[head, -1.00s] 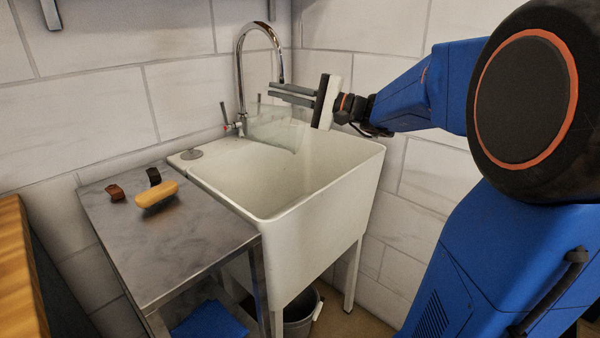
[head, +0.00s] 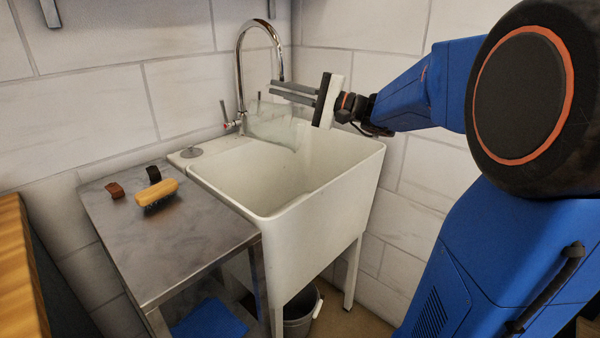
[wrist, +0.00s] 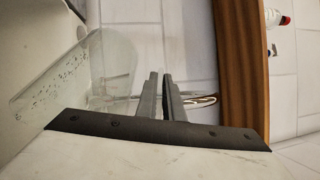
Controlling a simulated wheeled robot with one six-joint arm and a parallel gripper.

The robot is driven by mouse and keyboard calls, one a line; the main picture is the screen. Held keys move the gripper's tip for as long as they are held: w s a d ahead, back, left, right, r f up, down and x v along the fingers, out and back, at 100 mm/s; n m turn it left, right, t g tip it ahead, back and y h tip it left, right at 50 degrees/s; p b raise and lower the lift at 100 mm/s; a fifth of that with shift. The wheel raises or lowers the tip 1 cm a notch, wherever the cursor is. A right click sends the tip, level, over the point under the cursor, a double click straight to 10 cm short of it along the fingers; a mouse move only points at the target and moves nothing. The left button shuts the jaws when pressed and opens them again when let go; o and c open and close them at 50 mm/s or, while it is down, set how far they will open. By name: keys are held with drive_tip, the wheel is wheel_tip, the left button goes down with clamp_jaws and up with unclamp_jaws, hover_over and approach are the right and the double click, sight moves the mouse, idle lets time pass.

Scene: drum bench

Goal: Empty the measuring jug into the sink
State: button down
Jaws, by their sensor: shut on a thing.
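The measuring jug (head: 272,127) is clear and hangs tilted over the sink (head: 310,205), near the tap. My gripper (head: 274,90) is at its upper right, above the basin, shut on the jug. The grip point on the jug is hard to make out. In the wrist view the clear jug (wrist: 85,75), with dark marks on its wall, lies left of my gripper's narrowly spaced fingers (wrist: 161,85). I cannot tell whether any liquid is in it. The sink is a deep white basin, and the part I see inside looks bare.
The chrome tap (head: 239,75) arches close behind the jug. A steel table (head: 165,235) stands left of the sink, with a wooden brush (head: 157,192) and two small dark items on it. A grey bucket (head: 300,318) sits below the sink.

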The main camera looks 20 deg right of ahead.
sight(254, 101)
drive_tip(key=shift+n+g+h, duration=0.7)
drive_tip(key=shift+g+h, duration=0.1)
drive_tip(key=shift+g, duration=0.1)
drive_tip(key=a, duration=0.2)
drive_tip(key=w+a+f, duration=0.1)
drive_tip(key=a, duration=0.1)
drive_tip(key=shift+w+a, duration=0.1)
drive_tip(key=shift+w+a+f+n+g+h, duration=0.15)
drive_tip(key=shift+a+f+g+h, duration=0.1)
drive_tip(key=shift+a, duration=0.2)
drive_tip(key=shift+w+a+f+n+g+h, duration=0.1)
drive_tip(key=shift+w+a+f+g+h, duration=0.15)
drive_tip(key=shift+a, duration=0.2)
drive_tip(key=shift+w+a+f+n+g+h, duration=0.1)
drive_tip(key=shift+a+f+h, duration=0.2)
drive_tip(key=shift+a, duration=0.15)
drive_tip(key=w+a+f+n+g+h+b, duration=0.3)
drive_tip(key=w+a+f+g+h+b, duration=0.2)
drive_tip(key=a+f+h, duration=0.6)
drive_tip(key=shift+a+f+n+g+h, duration=0.4)
drive_tip(key=shift+a+g+h, duration=0.4)
drive_tip(key=shift+a+h, duration=0.5)
drive_tip(key=shift+w+a, duration=0.1)
